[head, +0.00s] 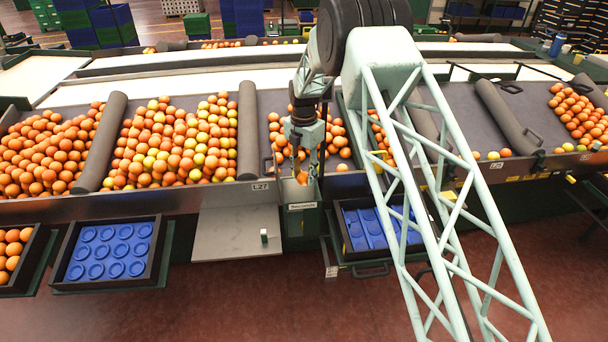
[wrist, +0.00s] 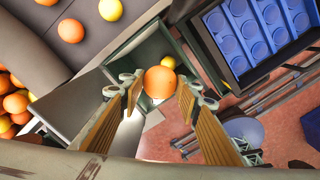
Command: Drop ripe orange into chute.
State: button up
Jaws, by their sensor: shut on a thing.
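My gripper (head: 303,163) hangs at the front edge of the sorting table, over the labelled chute (head: 302,222). In the wrist view my gripper (wrist: 160,84) is shut on an orange (wrist: 160,82), held between the tips of its two slatted fingers. The held orange (head: 302,178) shows only partly in the head view. In the wrist view the green-walled chute (wrist: 133,52) lies beyond the fingers, and a smaller-looking orange (wrist: 167,62) shows behind the held one. The gap between the held orange and the chute is hard to judge.
Bins of loose oranges (head: 175,140) line the table, split by grey padded dividers (head: 247,130). A tray with a blue insert (head: 108,228) stands left of the chute, another (head: 352,225) right. A grey panel (head: 235,235) lies just left of the chute.

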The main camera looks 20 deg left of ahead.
aim_at(304, 184)
jog(key=shift+f+b, duration=0.6)
jog(key=shift+f, duration=2.2)
jog(key=o, duration=1)
jog(key=shift+c, duration=0.2)
jog(key=shift+r, duration=0.15)
jog(key=shift+r, duration=3.6)
